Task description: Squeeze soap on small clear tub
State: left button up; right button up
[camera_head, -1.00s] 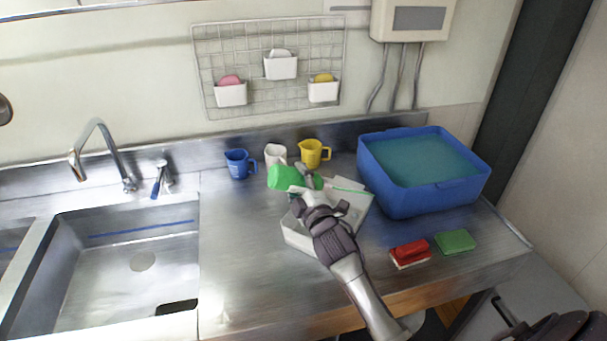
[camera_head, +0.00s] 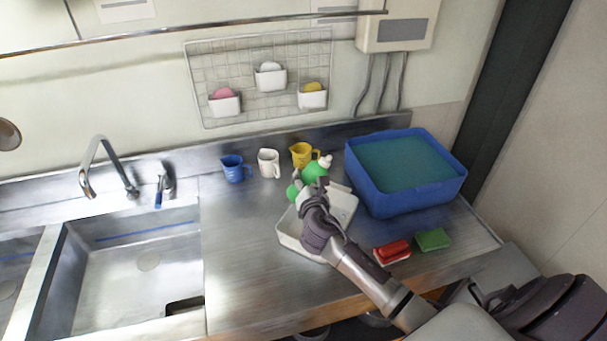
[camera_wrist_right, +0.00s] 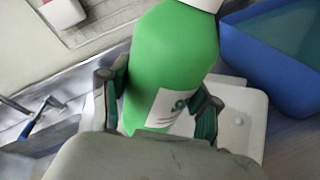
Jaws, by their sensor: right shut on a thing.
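A green soap bottle (camera_head: 315,170) with a white cap is held by my right gripper (camera_head: 311,188) above the white, shallow tub (camera_head: 288,233) on the steel counter. In the right wrist view the bottle (camera_wrist_right: 172,62) fills the middle, its white label facing me, with the right gripper's fingers (camera_wrist_right: 158,100) on both sides of it. The bottle stands roughly upright with a tilt, its cap up and to the right. My gripper and forearm hide part of the tub. A corner of the tub shows in the right wrist view (camera_wrist_right: 245,105). My left gripper is not in view.
A blue basin (camera_head: 408,198) of bluish-green liquid stands right of the tub. Blue (camera_head: 234,168), white (camera_head: 268,163) and yellow (camera_head: 302,154) cups stand behind. A red brush (camera_head: 392,251) and green sponge (camera_head: 433,239) lie front right. A sink (camera_head: 140,265) is at left.

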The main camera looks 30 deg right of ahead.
aim_at(320, 164)
jog(key=r+h+p, duration=0.1)
jog(key=d+r+g+h+p, duration=0.1)
jog(key=r+p, duration=0.1)
jog(key=shift+r+g, duration=0.15)
jog(key=shift+g, duration=0.15)
jog(key=shift+s+d+g+h, duration=0.1)
jog(key=shift+d+g+h, duration=0.3)
jog(key=shift+h, duration=0.5)
jog(key=r+g+h, duration=0.1)
jog(key=d+r+g+h, duration=0.1)
jog(key=h, duration=0.1)
jog(key=shift+s+r+g, duration=0.15)
jog(key=shift+g, duration=0.15)
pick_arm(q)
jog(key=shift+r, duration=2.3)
pick_arm(e)
jog(key=shift+s+d+r+g+h, duration=0.15)
jog(key=shift+d+r+g+h, duration=0.15)
jog(key=shift+g+h, duration=0.1)
